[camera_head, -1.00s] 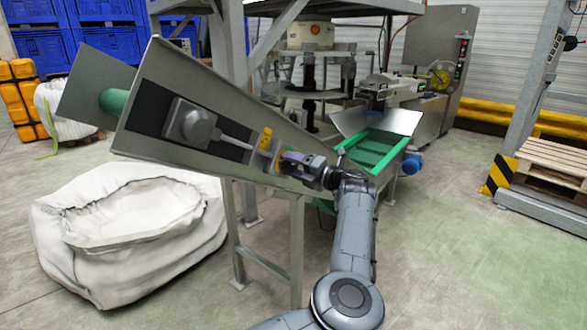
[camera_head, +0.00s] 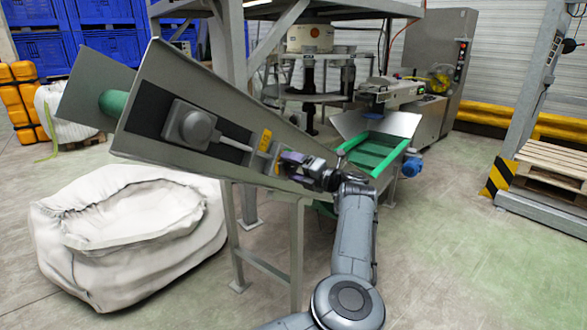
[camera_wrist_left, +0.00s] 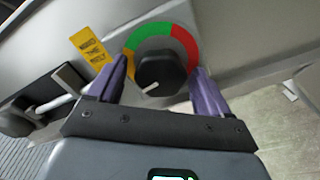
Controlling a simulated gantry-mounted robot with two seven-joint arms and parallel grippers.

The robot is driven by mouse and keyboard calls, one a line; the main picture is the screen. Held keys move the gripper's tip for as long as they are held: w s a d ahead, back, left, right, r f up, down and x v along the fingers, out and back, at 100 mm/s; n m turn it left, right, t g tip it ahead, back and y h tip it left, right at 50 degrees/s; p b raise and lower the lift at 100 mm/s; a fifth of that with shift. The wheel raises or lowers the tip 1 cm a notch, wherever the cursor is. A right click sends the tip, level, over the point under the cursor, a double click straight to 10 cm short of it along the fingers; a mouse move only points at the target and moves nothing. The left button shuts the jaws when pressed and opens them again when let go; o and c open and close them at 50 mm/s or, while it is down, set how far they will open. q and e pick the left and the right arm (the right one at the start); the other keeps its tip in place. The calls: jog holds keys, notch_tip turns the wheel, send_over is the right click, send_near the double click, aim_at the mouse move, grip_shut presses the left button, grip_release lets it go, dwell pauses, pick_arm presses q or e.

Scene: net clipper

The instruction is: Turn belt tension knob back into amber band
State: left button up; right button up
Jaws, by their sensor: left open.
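The belt tension knob (camera_wrist_left: 160,72) is a round black knob in the left wrist view, with a white pointer line toward its lower left. A coloured dial (camera_wrist_left: 150,34) rings it, green at the top and red at the right. An amber part at the left is mostly hidden by a finger. My left gripper (camera_wrist_left: 160,66) is open, its purple fingers on either side of the knob; contact cannot be told. My right gripper is out of view.
A yellow label (camera_wrist_left: 90,48) and a grey lever-like fitting (camera_wrist_left: 70,80) lie left of the dial. The sloping metal side panel (camera_head: 150,95) carries a grey box (camera_head: 190,125). A white bulk bag (camera_head: 130,230) stands at left.

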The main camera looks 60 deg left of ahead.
pick_arm(q)
jog(key=p+v, duration=0.3)
jog(key=v, duration=0.8)
jog(key=shift+a, duration=0.15)
